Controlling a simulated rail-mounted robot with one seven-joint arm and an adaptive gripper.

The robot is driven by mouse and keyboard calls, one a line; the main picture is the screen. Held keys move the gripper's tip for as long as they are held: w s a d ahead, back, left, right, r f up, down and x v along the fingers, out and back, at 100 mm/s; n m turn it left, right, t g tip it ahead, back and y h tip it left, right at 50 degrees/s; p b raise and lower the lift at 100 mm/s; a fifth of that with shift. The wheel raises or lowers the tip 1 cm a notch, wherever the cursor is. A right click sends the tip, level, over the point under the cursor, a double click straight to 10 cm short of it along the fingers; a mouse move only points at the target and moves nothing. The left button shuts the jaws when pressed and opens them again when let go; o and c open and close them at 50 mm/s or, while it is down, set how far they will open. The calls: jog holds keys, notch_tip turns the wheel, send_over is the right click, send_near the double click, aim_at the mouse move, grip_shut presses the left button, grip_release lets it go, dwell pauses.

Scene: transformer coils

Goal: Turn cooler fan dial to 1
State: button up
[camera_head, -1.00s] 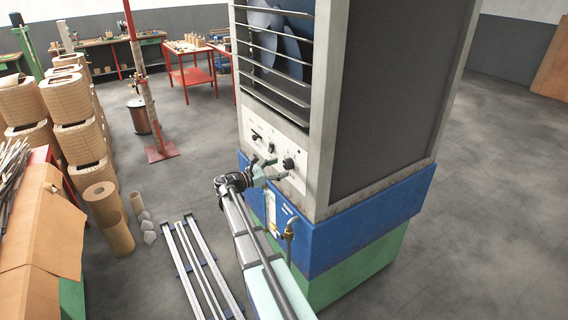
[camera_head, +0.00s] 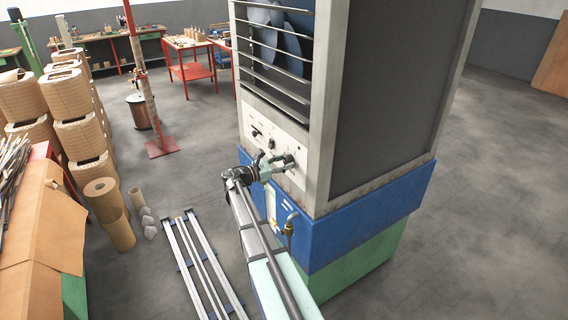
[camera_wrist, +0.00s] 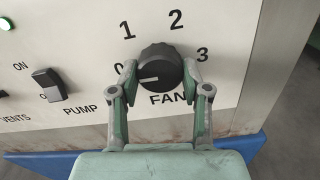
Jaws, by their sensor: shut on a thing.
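The black fan dial (camera_wrist: 159,66) sits on the pale panel in the wrist view, with the marks 0, 1, 2 and 3 around it and the word FAN below. Its white pointer line points left, towards the 0. My gripper (camera_wrist: 160,76) is shut on the dial, one green finger on its left side and one on its right. The left finger partly covers the 0. In the head view my gripper (camera_head: 285,162) is at the lower right of the panel on the cooler (camera_head: 320,140) and hides the dial.
The pump switch (camera_wrist: 47,84) is left of the dial, with the edge of the vents switch (camera_wrist: 3,93) beyond it. A green light (camera_wrist: 7,24) is at upper left. A brass pipe fitting (camera_head: 289,228) sticks out below the panel. Metal rails (camera_head: 201,268) lie on the floor.

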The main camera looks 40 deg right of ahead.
jog(key=shift+f+b, duration=0.1)
jog(key=shift+b, duration=0.3)
jog(key=shift+f+m+b, duration=0.1)
jog(key=shift+m+b, duration=0.6)
jog(key=shift+b, duration=0.15)
jog(key=m+b, duration=0.3)
jog(key=b, duration=0.2)
jog(key=shift+f, duration=0.15)
jog(key=m+b, duration=0.4)
jog(key=b, duration=0.2)
jog(key=m+b, duration=0.3)
jog(key=shift+r, duration=0.35)
jog(key=shift+r+m+b, duration=0.1)
jog(key=shift+m+b, duration=0.2)
jog(key=o, duration=1.1)
jog(key=shift+d, duration=0.1)
jog(key=shift+o, duration=0.2)
